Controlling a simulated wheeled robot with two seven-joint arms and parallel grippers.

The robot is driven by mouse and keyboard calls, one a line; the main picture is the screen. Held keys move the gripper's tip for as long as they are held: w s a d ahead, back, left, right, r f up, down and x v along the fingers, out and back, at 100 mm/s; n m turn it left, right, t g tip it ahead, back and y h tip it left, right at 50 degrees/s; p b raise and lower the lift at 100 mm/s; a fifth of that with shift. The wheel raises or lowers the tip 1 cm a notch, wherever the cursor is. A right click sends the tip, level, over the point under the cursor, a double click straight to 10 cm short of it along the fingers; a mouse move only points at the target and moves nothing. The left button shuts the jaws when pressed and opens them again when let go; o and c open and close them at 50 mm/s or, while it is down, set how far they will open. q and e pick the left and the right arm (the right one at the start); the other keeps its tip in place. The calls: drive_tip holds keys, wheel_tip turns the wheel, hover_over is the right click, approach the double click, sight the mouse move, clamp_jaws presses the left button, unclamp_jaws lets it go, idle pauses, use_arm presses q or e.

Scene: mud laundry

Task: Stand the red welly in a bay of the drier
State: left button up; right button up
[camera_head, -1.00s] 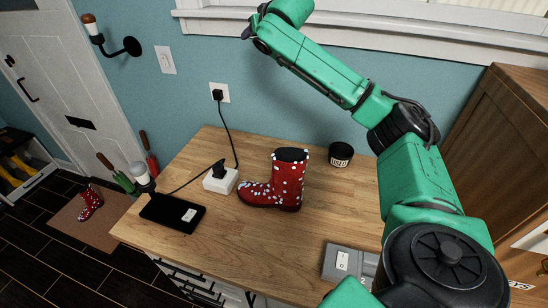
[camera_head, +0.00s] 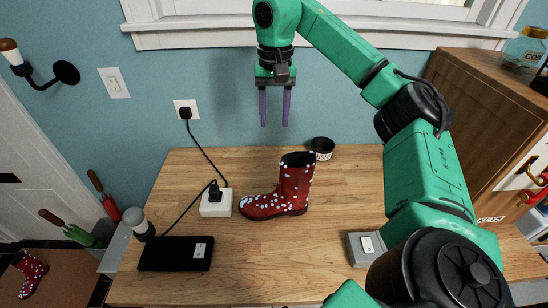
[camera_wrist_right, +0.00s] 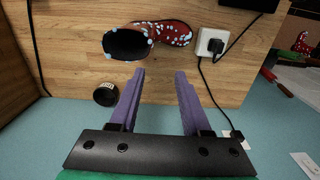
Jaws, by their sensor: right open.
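A red welly with pale spots (camera_head: 292,187) stands upright on the wooden worktop (camera_head: 250,255), toe to the left. A matching red welly (camera_head: 30,272) is on the floor mat at far left. My right gripper (camera_head: 274,122) is open and empty, fingers down, above and behind the worktop welly. In the right wrist view its fingers (camera_wrist_right: 160,75) are apart, and the welly (camera_wrist_right: 172,32) with its dark opening lies just beyond them. A grey box with a white switch (camera_head: 366,243) at right may be part of the drier; my arm hides the rest, and no bays show.
A white socket block (camera_head: 216,202) with a plug and cable stands left of the welly. A black slab (camera_head: 176,253) lies at front left. A dark tin (camera_head: 322,148) stands behind the welly. A wooden cabinet (camera_head: 470,120) is at right. The worktop's front middle is clear.

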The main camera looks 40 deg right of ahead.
drive_tip(key=b, duration=0.5)
hover_over(282, 162)
drive_tip(key=a, duration=0.1)
drive_tip(key=f, duration=0.9)
drive_tip(key=shift+s+a+f, duration=0.1)
drive_tip(key=shift+s+f, duration=0.05)
drive_tip(key=shift+s, duration=0.1)
drive_tip(key=shift+f+p, duration=0.35)
drive_tip(key=shift+p, duration=0.05)
drive_tip(key=f, duration=0.1)
drive_tip(key=f+p, duration=0.2)
drive_tip(key=f, duration=0.1)
drive_tip(key=shift+s, duration=0.35)
drive_tip(key=shift+f, duration=0.2)
drive_tip(key=shift+w, duration=0.1)
clamp_jaws()
use_arm(q)
drive_tip(key=shift+s+d+f, duration=0.15)
drive_tip(key=shift+s+f, duration=0.1)
drive_tip(key=shift+f, duration=0.35)
drive_tip(key=shift+s+d+f, duration=0.15)
drive_tip(key=shift+s+f, duration=0.05)
drive_tip(key=shift+f, duration=0.4)
